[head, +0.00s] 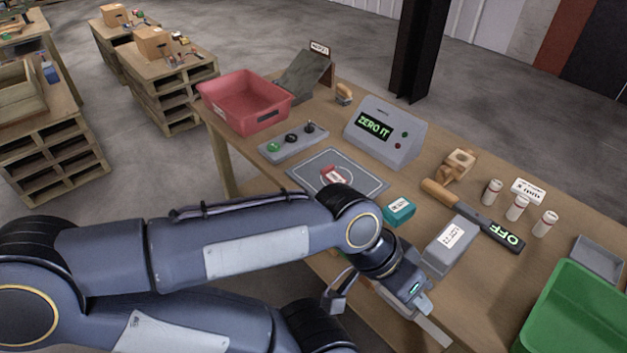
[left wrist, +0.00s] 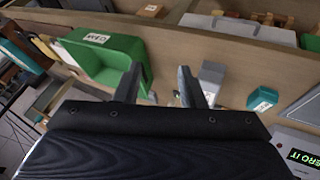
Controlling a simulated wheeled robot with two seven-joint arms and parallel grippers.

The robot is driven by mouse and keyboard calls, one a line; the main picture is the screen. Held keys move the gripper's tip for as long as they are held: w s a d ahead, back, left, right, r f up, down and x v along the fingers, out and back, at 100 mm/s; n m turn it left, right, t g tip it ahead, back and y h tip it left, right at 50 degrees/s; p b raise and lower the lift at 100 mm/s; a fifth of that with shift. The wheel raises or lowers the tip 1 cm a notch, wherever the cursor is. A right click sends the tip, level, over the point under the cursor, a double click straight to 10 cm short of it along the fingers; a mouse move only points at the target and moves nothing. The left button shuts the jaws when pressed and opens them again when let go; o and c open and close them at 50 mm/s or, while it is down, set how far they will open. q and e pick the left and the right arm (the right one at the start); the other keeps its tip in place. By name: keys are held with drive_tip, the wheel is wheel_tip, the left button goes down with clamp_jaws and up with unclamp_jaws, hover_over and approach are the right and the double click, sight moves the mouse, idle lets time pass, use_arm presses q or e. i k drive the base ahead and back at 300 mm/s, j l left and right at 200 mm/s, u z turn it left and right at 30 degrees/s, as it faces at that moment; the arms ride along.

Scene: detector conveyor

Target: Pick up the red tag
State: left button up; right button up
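A small red tag (head: 335,176) with a white label lies on the dark square mat (head: 362,187) in the middle of the workbench. My left arm passes in front of the near side of the mat. My left gripper (head: 415,300) is over the near edge of the bench, to the right of the tag and nearer to me, well apart from it. In the left wrist view the left gripper (left wrist: 158,88) has its two fingers spread with nothing held between them. I cannot make out the tag in that view. My right gripper is not in view.
A teal box (head: 399,209) and a grey labelled block (head: 449,245) stand between mat and gripper. Behind the mat are a button panel (head: 293,140), a red bin (head: 243,106) and a "ZERO IT" console (head: 386,135). A green bin (head: 575,310) is at right.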

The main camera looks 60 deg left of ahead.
sight(329, 172)
drive_tip(key=u, duration=2.05)
drive_tip(key=i+j+z, duration=0.25)
drive_tip(key=i+j, duration=0.2)
drive_tip(key=j, duration=0.2)
drive_tip(key=i+j+z, duration=0.25)
drive_tip(key=i+j, duration=0.15)
drive_tip(key=j, duration=0.3)
drive_tip(key=i+j+z, duration=0.15)
drive_tip(key=j, duration=0.25)
drive_tip(key=i+j+z, duration=0.15)
drive_tip(key=j, duration=0.25)
drive_tip(key=i+j+z, duration=0.1)
drive_tip(key=j, duration=0.35)
drive_tip(key=i+j+z, duration=0.15)
drive_tip(key=j, duration=0.25)
drive_tip(key=i, duration=0.05)
